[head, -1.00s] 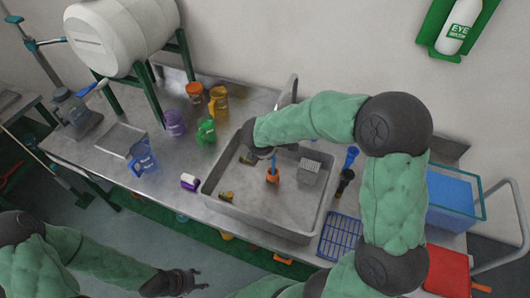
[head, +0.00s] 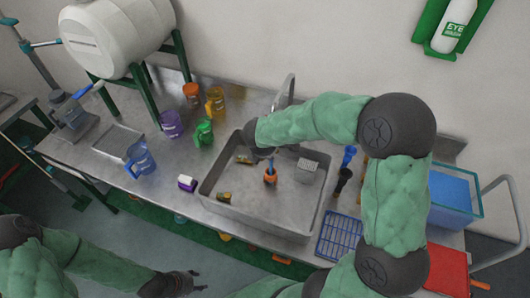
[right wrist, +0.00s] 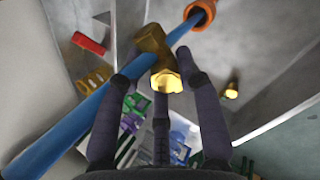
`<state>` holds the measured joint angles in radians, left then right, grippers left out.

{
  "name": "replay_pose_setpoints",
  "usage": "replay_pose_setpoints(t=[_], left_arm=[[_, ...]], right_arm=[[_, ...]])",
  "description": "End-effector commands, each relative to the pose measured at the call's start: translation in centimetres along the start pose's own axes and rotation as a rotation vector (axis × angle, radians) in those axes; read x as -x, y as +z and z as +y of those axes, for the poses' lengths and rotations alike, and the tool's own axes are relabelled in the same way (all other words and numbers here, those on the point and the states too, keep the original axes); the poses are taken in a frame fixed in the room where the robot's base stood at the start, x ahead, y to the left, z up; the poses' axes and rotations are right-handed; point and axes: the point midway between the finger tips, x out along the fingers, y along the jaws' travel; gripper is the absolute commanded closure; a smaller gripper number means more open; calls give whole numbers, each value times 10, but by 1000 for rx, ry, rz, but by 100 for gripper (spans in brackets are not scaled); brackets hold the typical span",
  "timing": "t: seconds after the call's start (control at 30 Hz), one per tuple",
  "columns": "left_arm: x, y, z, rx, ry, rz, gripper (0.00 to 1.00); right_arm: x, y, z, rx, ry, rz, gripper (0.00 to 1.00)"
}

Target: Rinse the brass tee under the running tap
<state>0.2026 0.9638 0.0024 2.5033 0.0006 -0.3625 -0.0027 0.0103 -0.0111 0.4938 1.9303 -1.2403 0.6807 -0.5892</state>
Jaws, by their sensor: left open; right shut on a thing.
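My right gripper (right wrist: 150,75) is shut on the brass tee (right wrist: 153,45), which shows between its fingertips in the right wrist view. In the head view this gripper is mostly hidden under my forearm, above the sink (head: 255,220). A thin blue column (right wrist: 70,125) passes close beside the tee to an orange ring-like piece (right wrist: 203,12); I cannot tell if it is water or a handle. The tap (head: 289,88) rises behind the sink, its lower part covered by my arm. My left gripper (head: 188,284) is open and empty, low at the front, away from the counter.
A purple-and-white item (head: 187,183) lies near the front edge. A blue rack (head: 340,236) is at the right.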

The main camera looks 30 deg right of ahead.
Motion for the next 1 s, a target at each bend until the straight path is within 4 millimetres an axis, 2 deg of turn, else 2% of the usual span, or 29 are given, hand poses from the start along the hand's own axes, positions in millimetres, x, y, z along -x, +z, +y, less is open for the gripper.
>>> replay_pose_setpoints(t=[1.0], left_arm=[[-2,0,0,0,0,0,53]], right_arm=[[0,-8,7,1,1,0,100]])
